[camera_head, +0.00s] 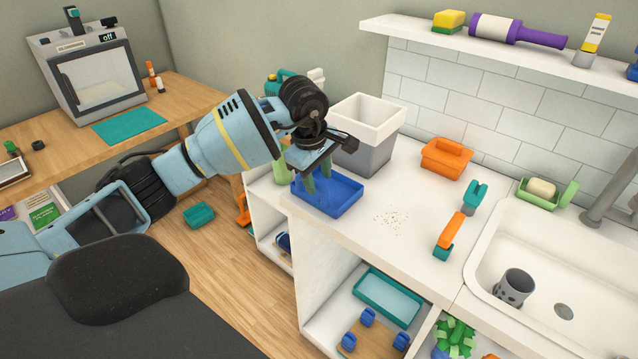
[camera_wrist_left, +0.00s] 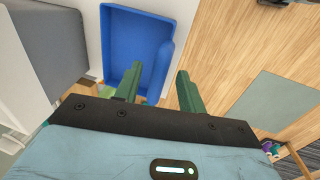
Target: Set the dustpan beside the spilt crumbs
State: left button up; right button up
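The blue dustpan (camera_head: 345,196) lies on the white counter by its left end, left of the spilt crumbs (camera_head: 391,220), with bare counter between them. My left gripper (camera_head: 317,182) is over the dustpan's left part, its green fingers pointing down and hiding some of it. In the left wrist view, the fingers (camera_wrist_left: 160,87) are apart, and the dustpan (camera_wrist_left: 125,45) shows behind and beside the left finger. The crumbs are not in the wrist view. My right gripper is not in view.
A grey-and-white bin (camera_head: 372,150) stands behind the dustpan. An orange caddy (camera_head: 447,160) and an orange-and-teal tool (camera_head: 450,235) are right of the crumbs, before the sink (camera_head: 560,250). The counter's front edge drops to open shelves.

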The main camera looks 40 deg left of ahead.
pick_arm(q)
notch_tip(320, 180, up, 9)
jog(key=s, duration=0.1)
jog(key=shift+s, duration=0.4)
jog(key=shift+f, duration=0.15)
